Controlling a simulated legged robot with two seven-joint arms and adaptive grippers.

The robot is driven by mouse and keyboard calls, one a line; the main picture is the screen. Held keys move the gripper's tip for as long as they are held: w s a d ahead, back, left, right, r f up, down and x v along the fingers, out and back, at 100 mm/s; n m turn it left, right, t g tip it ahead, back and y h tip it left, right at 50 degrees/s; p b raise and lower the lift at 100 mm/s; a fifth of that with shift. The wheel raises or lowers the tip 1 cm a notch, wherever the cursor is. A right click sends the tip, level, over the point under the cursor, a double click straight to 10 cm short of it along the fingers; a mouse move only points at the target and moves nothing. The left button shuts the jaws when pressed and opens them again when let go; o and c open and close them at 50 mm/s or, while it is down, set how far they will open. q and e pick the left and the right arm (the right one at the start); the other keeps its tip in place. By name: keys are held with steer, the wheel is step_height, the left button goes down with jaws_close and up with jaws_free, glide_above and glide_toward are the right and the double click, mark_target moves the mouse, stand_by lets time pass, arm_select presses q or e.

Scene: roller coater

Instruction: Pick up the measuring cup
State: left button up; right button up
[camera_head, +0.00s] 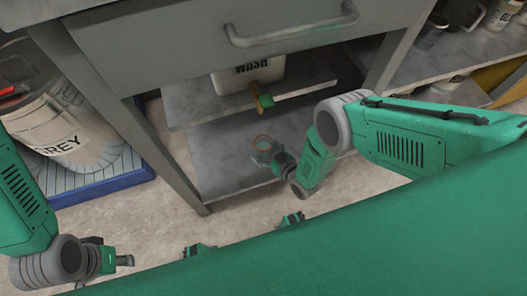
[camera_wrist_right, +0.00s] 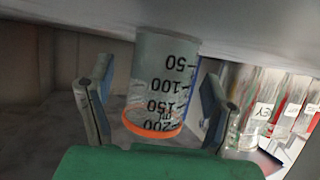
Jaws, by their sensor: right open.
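The measuring cup (camera_wrist_right: 162,75) is clear, with dark volume marks and an orange ring. In the right wrist view it stands between the two fingers of my right gripper (camera_wrist_right: 155,105), which is open, with a gap visible on the left side. In the head view the cup's orange ring (camera_head: 262,141) shows over the lower grey shelf, at my right gripper (camera_head: 266,152), which partly hides the cup. My left gripper (camera_head: 127,260) is at the lower left, away from the cup; its finger opening is too small to tell.
A grey bench frame with a drawer handle (camera_head: 290,36) overhangs the lower shelf (camera_head: 215,180). A white WASH container (camera_head: 240,82) with a tap stands behind the cup. A GREY bucket (camera_head: 70,125) is at left. Labelled bottles (camera_wrist_right: 262,110) show at right in the wrist view.

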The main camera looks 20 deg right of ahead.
steer(key=shift+w+a, duration=0.2)
steer(key=shift+w, duration=0.05)
steer(key=c, duration=1.4)
steer(key=shift+o, duration=0.2)
steer(key=shift+r, duration=0.1)
